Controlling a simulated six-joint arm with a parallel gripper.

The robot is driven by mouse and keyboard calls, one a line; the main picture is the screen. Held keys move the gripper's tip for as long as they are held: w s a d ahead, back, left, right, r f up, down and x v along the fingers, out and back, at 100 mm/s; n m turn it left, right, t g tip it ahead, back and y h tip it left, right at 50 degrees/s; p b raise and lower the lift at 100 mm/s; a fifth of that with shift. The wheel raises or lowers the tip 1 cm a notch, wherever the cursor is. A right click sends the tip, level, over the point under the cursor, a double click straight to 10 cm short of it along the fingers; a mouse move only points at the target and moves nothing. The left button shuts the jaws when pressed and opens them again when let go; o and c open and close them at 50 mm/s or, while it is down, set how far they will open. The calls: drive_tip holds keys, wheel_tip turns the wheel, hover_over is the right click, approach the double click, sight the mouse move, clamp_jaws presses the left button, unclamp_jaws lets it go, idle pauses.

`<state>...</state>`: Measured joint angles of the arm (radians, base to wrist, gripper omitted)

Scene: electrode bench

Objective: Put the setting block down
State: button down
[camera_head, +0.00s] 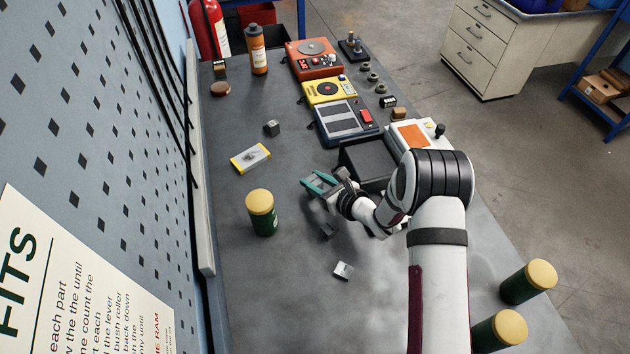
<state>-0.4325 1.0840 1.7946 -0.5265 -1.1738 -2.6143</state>
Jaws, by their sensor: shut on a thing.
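My gripper (318,183), with teal fingers, is above the middle of the bench, left of the open dark box. It is shut on a small grey thing, taken to be the setting block, mostly hidden between the fingers. A small dark patch (328,231) shows on the bench below the gripper; I cannot tell whether it is a block or a shadow. A small grey block (272,128) lies on the bench farther back. A pale metal block (343,270) lies nearer the front. A yellow-edged plate (250,158) lies to the left of the gripper.
A green tin with a yellow lid (262,213) stands left of my gripper. The dark box (362,165) and a white device (413,135) are to its right. Red, yellow and blue devices line the back right. The bench (270,300) is clear at front left.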

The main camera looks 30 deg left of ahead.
drive_tip(key=shift+f, duration=0.25)
drive_tip(key=c, duration=0.5)
unclamp_jaws()
drive_tip(key=shift+f, duration=0.15)
